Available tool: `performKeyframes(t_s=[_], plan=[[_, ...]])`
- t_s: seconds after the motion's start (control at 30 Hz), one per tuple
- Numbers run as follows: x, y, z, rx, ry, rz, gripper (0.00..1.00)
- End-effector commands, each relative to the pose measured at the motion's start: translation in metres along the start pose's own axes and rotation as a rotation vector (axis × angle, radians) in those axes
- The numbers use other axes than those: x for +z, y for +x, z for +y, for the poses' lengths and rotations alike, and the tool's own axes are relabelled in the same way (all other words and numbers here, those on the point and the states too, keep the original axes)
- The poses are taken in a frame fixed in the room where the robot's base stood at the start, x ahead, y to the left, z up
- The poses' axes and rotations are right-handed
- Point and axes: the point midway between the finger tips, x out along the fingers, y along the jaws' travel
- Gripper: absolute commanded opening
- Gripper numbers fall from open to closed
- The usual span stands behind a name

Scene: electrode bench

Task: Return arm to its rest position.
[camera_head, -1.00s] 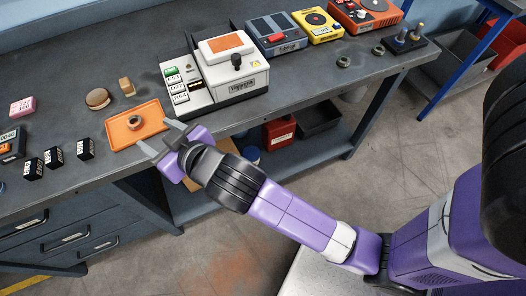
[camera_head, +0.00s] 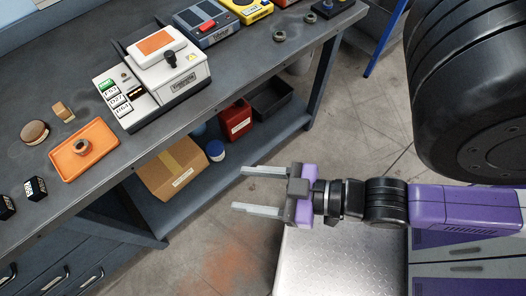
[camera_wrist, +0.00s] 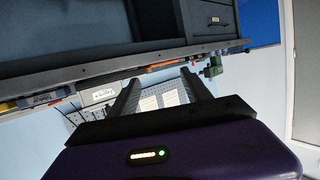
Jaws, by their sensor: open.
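My gripper (camera_head: 250,190) is open and empty. Its two grey fingers point left over the floor, in front of the bench and apart from it. In the wrist view my gripper (camera_wrist: 165,90) shows its two dark fingers with nothing between them. My arm, purple and black, reaches in from the right in the head view and is drawn in close to my body.
The dark bench (camera_head: 225,105) crosses the upper left. On it are an orange tray (camera_head: 62,168) holding a small ring, a white machine (camera_head: 165,75) and small dark cubes (camera_head: 36,188). A cardboard box (camera_head: 172,172) sits on the lower shelf. The floor around my gripper is clear.

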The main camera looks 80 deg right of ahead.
Motion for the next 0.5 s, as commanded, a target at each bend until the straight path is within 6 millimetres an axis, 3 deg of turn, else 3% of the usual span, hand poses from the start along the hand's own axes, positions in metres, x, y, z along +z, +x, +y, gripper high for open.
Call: performKeyframes(t_s=[0.1, 0.2, 0.5], plan=[[-0.004, -0.021, 0.003, 0.007, -0.001, 0.004, 0.57], [-0.006, -0.029, 0.005, 0.01, -0.003, 0.01, 0.57], [-0.007, -0.03, 0.005, 0.01, -0.003, 0.012, 0.57]])
